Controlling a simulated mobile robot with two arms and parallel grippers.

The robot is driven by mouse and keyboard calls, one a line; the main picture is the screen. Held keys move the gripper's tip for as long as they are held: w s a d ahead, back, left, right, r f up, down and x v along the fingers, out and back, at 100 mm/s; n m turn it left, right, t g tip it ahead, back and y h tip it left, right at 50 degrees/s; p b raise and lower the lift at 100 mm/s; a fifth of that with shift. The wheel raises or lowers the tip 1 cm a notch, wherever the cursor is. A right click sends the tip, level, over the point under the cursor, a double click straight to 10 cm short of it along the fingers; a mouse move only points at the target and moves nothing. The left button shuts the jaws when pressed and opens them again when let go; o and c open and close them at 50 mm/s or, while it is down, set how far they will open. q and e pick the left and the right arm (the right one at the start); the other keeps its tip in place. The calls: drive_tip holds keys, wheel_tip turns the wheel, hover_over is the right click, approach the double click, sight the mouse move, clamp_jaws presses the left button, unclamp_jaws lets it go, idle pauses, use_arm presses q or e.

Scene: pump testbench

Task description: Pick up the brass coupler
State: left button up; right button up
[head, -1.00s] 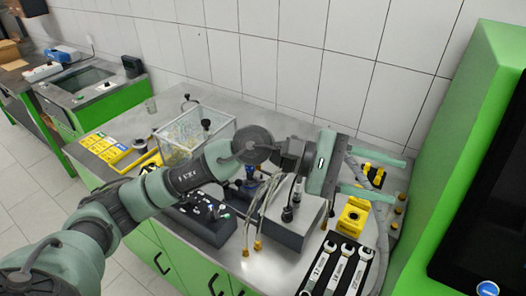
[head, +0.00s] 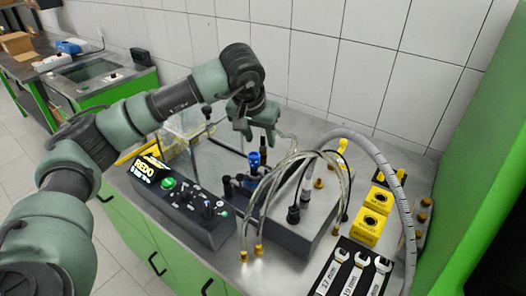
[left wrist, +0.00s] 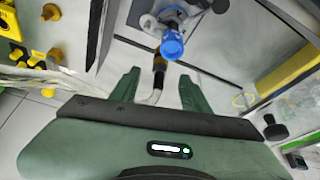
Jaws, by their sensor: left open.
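A dark coupler with a brass-coloured band (left wrist: 159,64) shows between my left gripper's fingers in the left wrist view, just below the blue fitting (left wrist: 172,45). It also shows in the head view, as a small dark and brass-coloured piece (head: 267,146). My left gripper (head: 260,130) points down over it, open; in the left wrist view the fingers (left wrist: 158,82) stand apart on either side, with gaps. Two brass hose ends (head: 251,253) lie at the table's front edge. I cannot tell for sure which piece is the task's coupler. My right gripper is out of view.
Clear looped hoses and a thick grey hose (head: 392,165) rise near the grey metal block (head: 320,215). A black control box with a lit REDO display (head: 150,169) stands left. Yellow blocks (head: 371,228) and several wrenches (head: 356,270) are at right. A clear-walled tank stands behind.

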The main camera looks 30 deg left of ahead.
sight(263, 145)
use_arm(q)
drive_tip(key=p+x, duration=0.1)
drive_tip(key=x, duration=0.2)
drive_tip(key=shift+w+f+p, duration=0.2)
drive_tip(key=shift+f+p, duration=0.1)
drive_tip(key=shift+w+f, duration=0.25)
drive_tip(key=shift+f, duration=0.35)
clamp_jaws()
drive_tip(key=shift+r, duration=0.15)
